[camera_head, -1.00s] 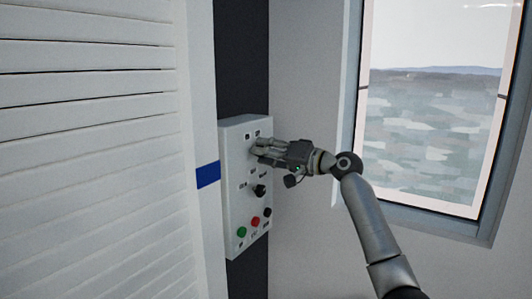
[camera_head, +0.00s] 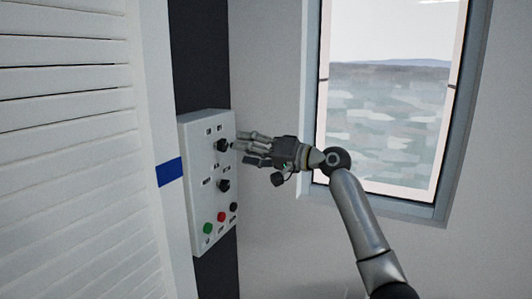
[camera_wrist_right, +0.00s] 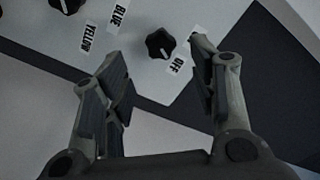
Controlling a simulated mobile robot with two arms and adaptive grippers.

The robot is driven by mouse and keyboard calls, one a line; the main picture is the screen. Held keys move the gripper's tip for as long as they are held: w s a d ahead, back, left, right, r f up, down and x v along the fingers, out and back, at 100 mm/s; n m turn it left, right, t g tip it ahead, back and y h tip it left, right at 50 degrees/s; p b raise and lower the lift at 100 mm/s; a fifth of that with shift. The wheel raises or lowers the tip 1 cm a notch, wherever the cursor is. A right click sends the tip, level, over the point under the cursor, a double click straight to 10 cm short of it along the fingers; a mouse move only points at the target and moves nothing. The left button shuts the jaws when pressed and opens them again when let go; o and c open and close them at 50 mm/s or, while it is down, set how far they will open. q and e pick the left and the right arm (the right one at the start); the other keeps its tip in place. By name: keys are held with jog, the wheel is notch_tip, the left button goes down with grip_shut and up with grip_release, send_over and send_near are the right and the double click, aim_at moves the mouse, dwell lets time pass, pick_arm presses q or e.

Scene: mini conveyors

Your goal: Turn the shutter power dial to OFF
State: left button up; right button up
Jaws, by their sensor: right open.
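The pale control panel (camera_head: 190,165) hangs on a dark post. Its upper black dial (camera_head: 222,145) has labels around it, and a lower black dial (camera_head: 224,185) sits beneath. In the right wrist view a black dial (camera_wrist_right: 160,43) is beside a label reading OFF (camera_wrist_right: 176,65); this appears to be the upper dial. My right gripper (camera_head: 240,146) is open, just right of the upper dial. In the wrist view its open fingers (camera_wrist_right: 158,68) lie either side of the dial's line, with nothing between them. My left gripper is not in view.
Green (camera_head: 208,228), red (camera_head: 221,216) and black (camera_head: 234,207) buttons sit low on the panel. A white slatted shutter (camera_head: 70,160) stands left and a window (camera_head: 385,110) right. The wrist view also shows BLUE (camera_wrist_right: 120,18) and YELLOW (camera_wrist_right: 88,38) labels.

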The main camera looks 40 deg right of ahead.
jog(key=shift+v, duration=2.9)
